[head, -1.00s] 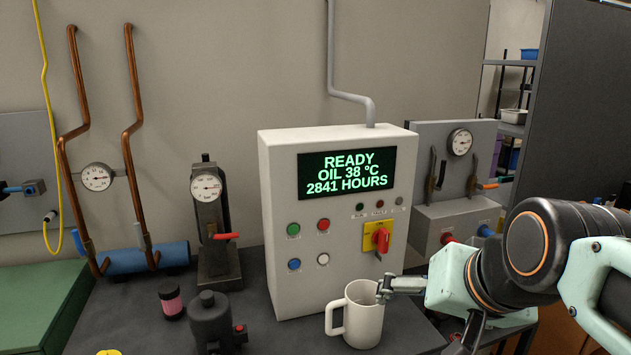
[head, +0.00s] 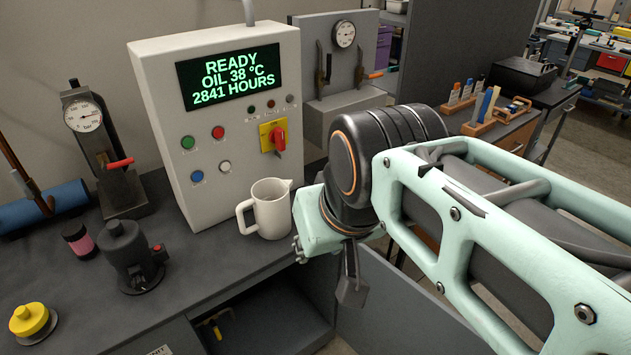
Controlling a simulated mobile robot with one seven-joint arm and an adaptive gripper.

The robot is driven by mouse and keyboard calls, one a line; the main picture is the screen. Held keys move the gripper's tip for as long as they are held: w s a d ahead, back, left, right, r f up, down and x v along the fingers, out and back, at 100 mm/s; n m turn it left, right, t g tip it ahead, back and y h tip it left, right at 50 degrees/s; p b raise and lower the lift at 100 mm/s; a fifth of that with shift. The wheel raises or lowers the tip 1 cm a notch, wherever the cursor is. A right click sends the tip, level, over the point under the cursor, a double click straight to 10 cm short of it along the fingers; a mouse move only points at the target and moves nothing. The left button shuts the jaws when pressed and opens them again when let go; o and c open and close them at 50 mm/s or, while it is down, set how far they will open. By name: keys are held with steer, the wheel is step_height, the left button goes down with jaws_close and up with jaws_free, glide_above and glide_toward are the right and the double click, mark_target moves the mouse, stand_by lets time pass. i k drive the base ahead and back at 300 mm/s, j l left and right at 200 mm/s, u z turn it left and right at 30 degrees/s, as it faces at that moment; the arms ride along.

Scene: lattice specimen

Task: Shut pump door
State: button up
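A grey door panel (head: 400,312) stands swung open below the bench top, at the right of a dark compartment (head: 262,322) in the bench front. Its lower part is cut off by the frame, and part of it is behind my arm. My gripper (head: 325,270) is above and to the left of the door, beside the bench's front edge. One finger hangs down and the other pokes out at the left, apart from each other. I see nothing between them. The gripper appears clear of the door.
A white jug (head: 268,208) stands on the bench close to my gripper. Behind it is the control box (head: 215,150) with a lit screen. A dark small pump (head: 130,258) and a yellow knob (head: 30,318) stand at left. A yellow-handled item (head: 215,323) lies in the compartment.

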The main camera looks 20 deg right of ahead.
mark_target(397, 317)
steer(key=k+l+u, duration=0.25)
steer(key=k+l, duration=0.25)
steer(key=k+l+u, duration=0.45)
steer(key=l, duration=0.2)
steer(key=k+l+u, duration=0.15)
steer(key=l, duration=0.2)
steer(key=k+l+u, duration=0.1)
steer(key=l, duration=0.2)
steer(key=l+u, duration=0.2)
steer(key=l, duration=0.3)
steer(key=k+l+u, duration=0.15)
steer(key=l, duration=0.35)
steer(key=l+u, duration=0.2)
steer(key=l, duration=0.3)
steer(key=l+u, duration=0.2)
steer(key=l, duration=0.55)
steer(key=i+l+u, duration=0.4)
steer(key=l, duration=0.15)
steer(key=k+j, duration=0.2)
